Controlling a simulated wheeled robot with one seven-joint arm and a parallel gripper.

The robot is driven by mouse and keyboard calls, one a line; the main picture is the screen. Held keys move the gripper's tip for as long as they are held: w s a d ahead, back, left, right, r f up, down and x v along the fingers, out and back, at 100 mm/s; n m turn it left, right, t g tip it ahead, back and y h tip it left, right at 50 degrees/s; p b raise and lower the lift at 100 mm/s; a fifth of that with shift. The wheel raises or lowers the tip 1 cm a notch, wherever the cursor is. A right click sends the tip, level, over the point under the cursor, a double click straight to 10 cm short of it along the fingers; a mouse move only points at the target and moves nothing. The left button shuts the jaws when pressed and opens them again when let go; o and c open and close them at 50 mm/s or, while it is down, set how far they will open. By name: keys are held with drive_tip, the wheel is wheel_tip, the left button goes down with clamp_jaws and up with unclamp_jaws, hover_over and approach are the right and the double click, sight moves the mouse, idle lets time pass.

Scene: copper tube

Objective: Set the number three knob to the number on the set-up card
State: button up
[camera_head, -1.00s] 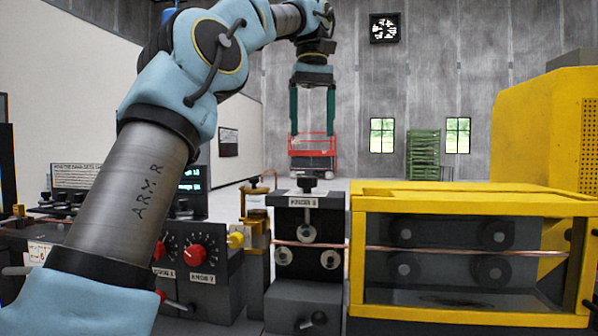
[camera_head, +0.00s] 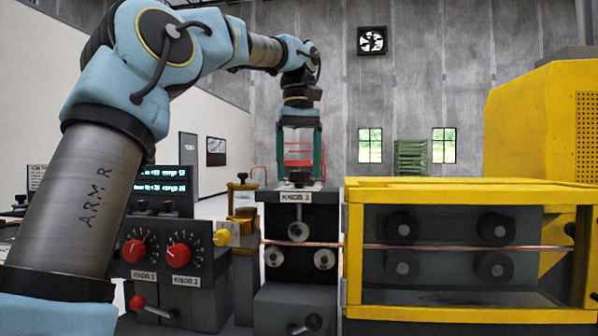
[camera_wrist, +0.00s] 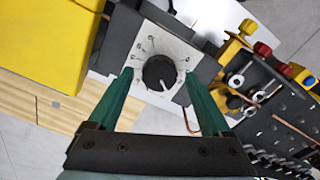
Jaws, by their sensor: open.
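The number three knob (camera_head: 299,178) is a black knob on top of a dark roller block, above a plate marked KNOB 3. In the wrist view the knob (camera_wrist: 160,72) sits on a pale dial plate (camera_wrist: 150,48) with small marks I cannot read. A white pointer line on it faces the lower right of that picture. My gripper (camera_head: 300,181) points straight down over it, open, with one green finger on either side of the knob. I cannot tell whether they touch it. A white card (camera_head: 37,176) shows in part behind my arm; its writing is too small to read.
Red Knob 1 (camera_head: 133,251) and Knob 2 (camera_head: 178,255) are on a dark panel to the left. A copper tube (camera_head: 400,246) runs through the rollers into a yellow-framed guard (camera_head: 470,310). A dark display (camera_head: 160,183) stands behind the panel.

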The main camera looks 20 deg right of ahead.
drive_tip(key=shift+f, duration=0.25)
clamp_jaws()
idle(0.6)
